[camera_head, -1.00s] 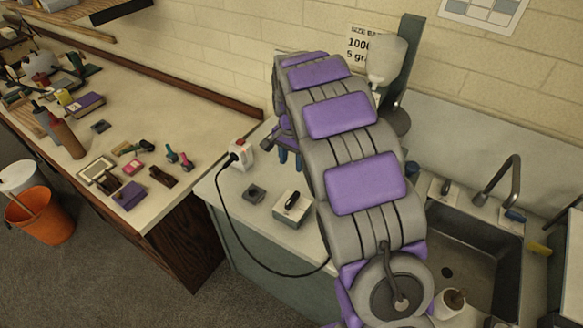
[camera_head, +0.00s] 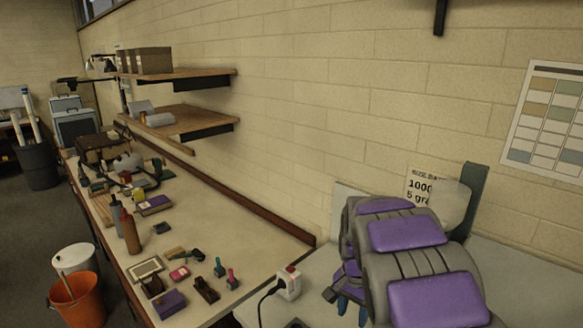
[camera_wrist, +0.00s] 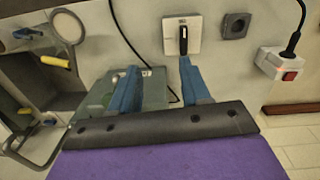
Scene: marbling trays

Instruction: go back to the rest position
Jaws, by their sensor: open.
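My gripper (camera_wrist: 160,82) is open, with two blue fingers spread apart in the wrist view and nothing seen held between them. It points toward the worktop by the sink. In the head view my gripper (camera_head: 348,302) is partly hidden behind my purple and grey arm, at the bottom right. A white box with a black lever (camera_wrist: 182,38) lies just beyond the fingers in the wrist view. A small dark square block (camera_wrist: 235,26) is beside it.
A white socket block (camera_head: 289,284) with a cable also shows in the wrist view (camera_wrist: 280,63). A long bench (camera_head: 210,258) with bottles and tools runs left. An orange bucket (camera_head: 78,300) stands on the floor. Shelves (camera_head: 180,122) jut from the wall. The sink is at left in the wrist view.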

